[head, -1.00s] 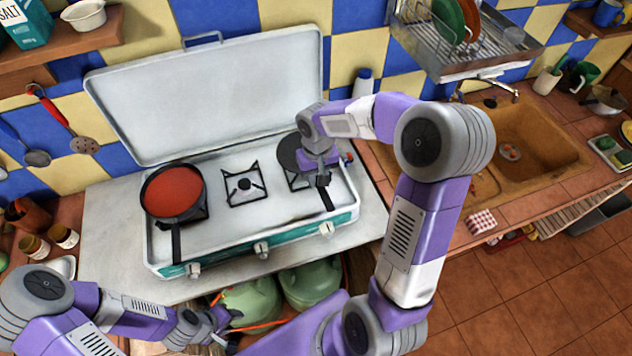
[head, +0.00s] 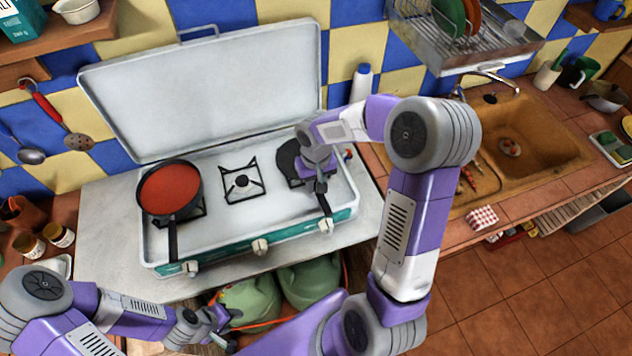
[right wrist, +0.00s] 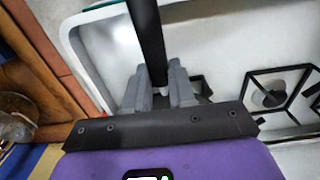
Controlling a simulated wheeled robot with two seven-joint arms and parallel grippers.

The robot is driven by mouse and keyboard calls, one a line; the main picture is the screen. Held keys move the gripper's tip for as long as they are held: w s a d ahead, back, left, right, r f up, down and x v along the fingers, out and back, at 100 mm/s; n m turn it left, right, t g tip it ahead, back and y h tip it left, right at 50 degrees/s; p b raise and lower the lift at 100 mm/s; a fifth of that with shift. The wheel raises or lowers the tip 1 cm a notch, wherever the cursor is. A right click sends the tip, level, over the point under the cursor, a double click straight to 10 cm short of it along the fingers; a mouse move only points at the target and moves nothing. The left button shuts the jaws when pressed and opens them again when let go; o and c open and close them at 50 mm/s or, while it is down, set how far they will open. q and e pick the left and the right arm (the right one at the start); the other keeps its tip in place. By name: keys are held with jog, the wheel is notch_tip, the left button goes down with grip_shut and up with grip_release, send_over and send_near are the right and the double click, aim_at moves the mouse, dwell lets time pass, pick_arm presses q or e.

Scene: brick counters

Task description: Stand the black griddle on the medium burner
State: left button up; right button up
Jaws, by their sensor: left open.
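The black griddle (head: 287,160) is at the right end of the white camping stove (head: 225,205), over the right burner and partly hidden by my right gripper. I cannot tell whether it rests on the grate. My right gripper (head: 321,185) is shut on its black handle, which shows between the fingers in the right wrist view (right wrist: 150,45). The middle burner (head: 242,184) is bare; it also shows in the right wrist view (right wrist: 270,98). A black pan with red contents (head: 170,189) sits on the left burner. My left gripper (head: 226,328) is open and empty, low in front of the stove.
The stove's raised lid (head: 200,90) stands behind the burners. A white bottle (head: 361,82) stands behind the stove's right end. Green gas bottles (head: 310,280) are below the counter. A sink (head: 530,140) and dish rack (head: 465,45) are to the right.

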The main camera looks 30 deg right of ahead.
jog(key=o, duration=0.4)
jog(key=shift+r+p, duration=0.5)
jog(key=shift+r, duration=0.05)
notch_tip(320, 180, up, 12)
jog(key=p, duration=0.1)
dwell(0.3)
